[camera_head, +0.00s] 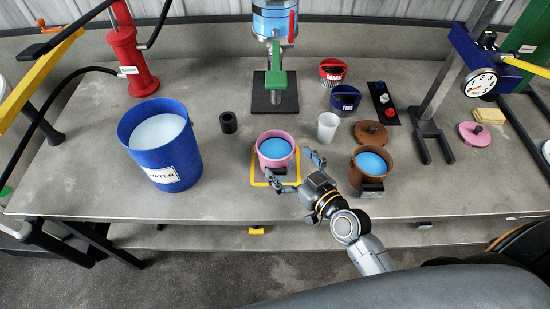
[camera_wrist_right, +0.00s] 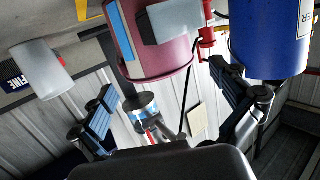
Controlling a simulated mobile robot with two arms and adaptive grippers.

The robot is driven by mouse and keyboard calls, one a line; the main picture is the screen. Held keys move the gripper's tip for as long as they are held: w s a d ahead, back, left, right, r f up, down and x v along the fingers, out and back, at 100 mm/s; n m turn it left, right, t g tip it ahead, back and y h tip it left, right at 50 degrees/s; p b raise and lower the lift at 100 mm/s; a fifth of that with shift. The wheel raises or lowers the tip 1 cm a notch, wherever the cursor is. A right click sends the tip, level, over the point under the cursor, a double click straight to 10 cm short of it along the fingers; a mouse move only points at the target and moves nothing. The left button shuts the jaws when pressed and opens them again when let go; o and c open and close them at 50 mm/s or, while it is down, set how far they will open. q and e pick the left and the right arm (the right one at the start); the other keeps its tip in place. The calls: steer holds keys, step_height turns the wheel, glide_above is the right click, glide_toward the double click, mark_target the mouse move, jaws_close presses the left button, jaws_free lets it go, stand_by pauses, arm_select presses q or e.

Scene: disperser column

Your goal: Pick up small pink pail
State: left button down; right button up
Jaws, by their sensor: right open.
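The small pink pail (camera_head: 262,161), with blue contents, stands upright inside a yellow square outline on the grey table. It has a dark block-like handle on its near side. My right gripper (camera_head: 295,172) is open at the pail's near right side, with one finger by the handle and the other to the right of the pail. The right wrist view shows the pail (camera_wrist_right: 150,62) ahead of and between the spread fingers of the gripper (camera_wrist_right: 167,103), with a grey block on its side. Nothing is held. My left gripper is out of view.
A brown pail (camera_head: 355,176) with blue contents stands close to the right of my gripper. A large blue bucket (camera_head: 133,133) labelled WATER is at left. A white cup (camera_head: 327,127), a brown lid (camera_head: 370,133) and a black cylinder (camera_head: 228,122) stand nearby. A disperser (camera_head: 277,80) is behind.

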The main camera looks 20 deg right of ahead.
mark_target(266, 136)
steer(key=w, duration=0.1)
steer(key=w+p, duration=0.1)
steer(key=w, duration=0.1)
steer(key=shift+a+r, duration=0.25)
steer(key=shift+r, duration=0.05)
steer(key=shift+x, duration=1.1)
steer(key=shift+w+f, duration=0.1)
steer(key=shift+f, duration=0.15)
steer(key=shift+c, duration=1.1)
steer(key=c, duration=1.4)
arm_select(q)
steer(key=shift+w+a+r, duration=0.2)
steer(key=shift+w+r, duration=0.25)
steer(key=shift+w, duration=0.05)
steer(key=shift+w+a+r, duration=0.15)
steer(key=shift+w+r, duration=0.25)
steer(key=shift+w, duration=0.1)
arm_select(e)
steer(key=shift+r, duration=0.1)
steer(key=shift+c, duration=0.5)
